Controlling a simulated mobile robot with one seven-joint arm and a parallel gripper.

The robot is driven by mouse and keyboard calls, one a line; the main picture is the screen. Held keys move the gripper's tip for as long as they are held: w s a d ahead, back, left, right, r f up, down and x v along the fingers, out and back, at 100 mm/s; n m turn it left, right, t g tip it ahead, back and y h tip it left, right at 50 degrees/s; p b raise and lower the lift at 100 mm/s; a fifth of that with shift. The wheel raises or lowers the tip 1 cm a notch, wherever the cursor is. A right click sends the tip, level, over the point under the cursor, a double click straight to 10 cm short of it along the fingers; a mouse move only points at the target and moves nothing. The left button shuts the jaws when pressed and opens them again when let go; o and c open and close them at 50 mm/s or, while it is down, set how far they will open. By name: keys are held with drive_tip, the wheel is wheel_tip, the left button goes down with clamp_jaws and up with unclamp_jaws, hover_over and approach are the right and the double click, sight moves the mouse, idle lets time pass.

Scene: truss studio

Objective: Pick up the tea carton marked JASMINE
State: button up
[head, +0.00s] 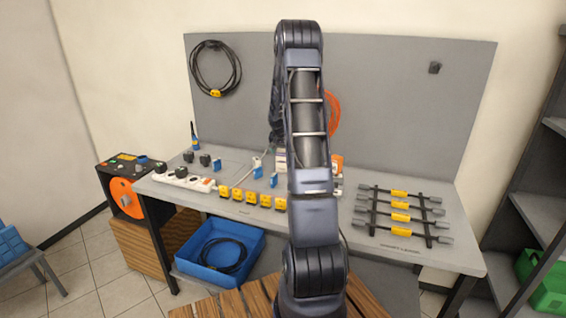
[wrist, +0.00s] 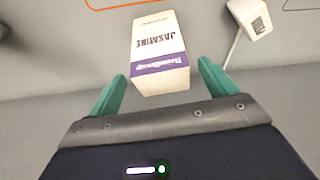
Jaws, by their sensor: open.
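The tea carton marked JASMINE (wrist: 158,45) is cream-white with a purple band, and it shows in the upper middle of the wrist view on a grey surface. My gripper (wrist: 162,72) is open, with one teal finger on each side of the carton's near end. The carton appears to lie just ahead of and between the fingertips; I cannot tell whether they touch it. In the head view my arm hides my gripper and most of that part of the table. A pale box edge (head: 281,160) shows beside the arm, its label unreadable.
A white device (wrist: 250,17) with a cable lies right of the carton. A grey backboard (head: 400,110) stands behind.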

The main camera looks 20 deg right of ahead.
sight(283, 161)
drive_tip(key=shift+x, duration=2)
drive_tip(key=shift+a, duration=0.1)
drive_tip(key=c, duration=1.1)
drive_tip(key=shift+r, duration=0.15)
